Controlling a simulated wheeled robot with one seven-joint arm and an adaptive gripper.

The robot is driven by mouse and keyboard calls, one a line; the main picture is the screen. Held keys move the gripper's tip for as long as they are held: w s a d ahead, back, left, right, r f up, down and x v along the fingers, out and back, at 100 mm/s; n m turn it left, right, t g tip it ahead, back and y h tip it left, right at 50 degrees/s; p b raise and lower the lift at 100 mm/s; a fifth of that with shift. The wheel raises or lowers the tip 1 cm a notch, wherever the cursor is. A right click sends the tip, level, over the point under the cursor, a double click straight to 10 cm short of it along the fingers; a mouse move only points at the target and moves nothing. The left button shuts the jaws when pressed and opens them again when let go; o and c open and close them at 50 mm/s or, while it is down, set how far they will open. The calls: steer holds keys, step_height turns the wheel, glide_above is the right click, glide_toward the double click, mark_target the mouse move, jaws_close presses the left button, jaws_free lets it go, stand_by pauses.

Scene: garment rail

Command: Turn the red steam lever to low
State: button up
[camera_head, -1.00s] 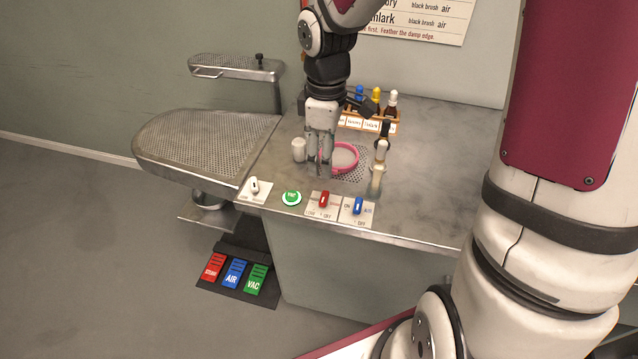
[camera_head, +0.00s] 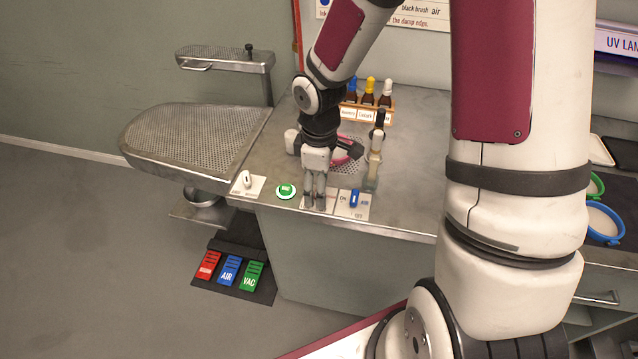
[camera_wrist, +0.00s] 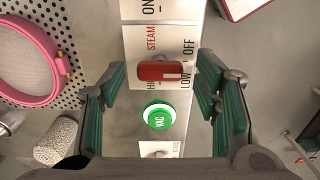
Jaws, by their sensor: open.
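The red steam lever (camera_wrist: 158,71) lies across its white plate in the wrist view, with a pale mark on its right end. That end faces the side lettered OFF and LOW; I cannot tell exactly which word it points to. STEAM and HI are lettered on the left. My gripper (camera_wrist: 162,80) is open, its green-padded fingers at the left and right of the lever, with nothing visibly held. In the head view my gripper (camera_head: 314,204) is over the steam plate and hides the lever. Contact cannot be told.
The blue air lever (camera_head: 354,198) is just right of my gripper. The green VAC button (camera_head: 286,191) and a white lever (camera_head: 247,180) are to its left. A pink hoop (camera_wrist: 52,55) and a white cylinder (camera_wrist: 56,140) are near. A bottle rack (camera_head: 366,112) stands behind.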

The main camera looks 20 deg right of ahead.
steer(key=shift+c, duration=0.6)
steer(key=c, duration=1)
steer(key=shift+m, duration=0.3)
steer(key=m, duration=0.4)
steer(key=shift+m, duration=2)
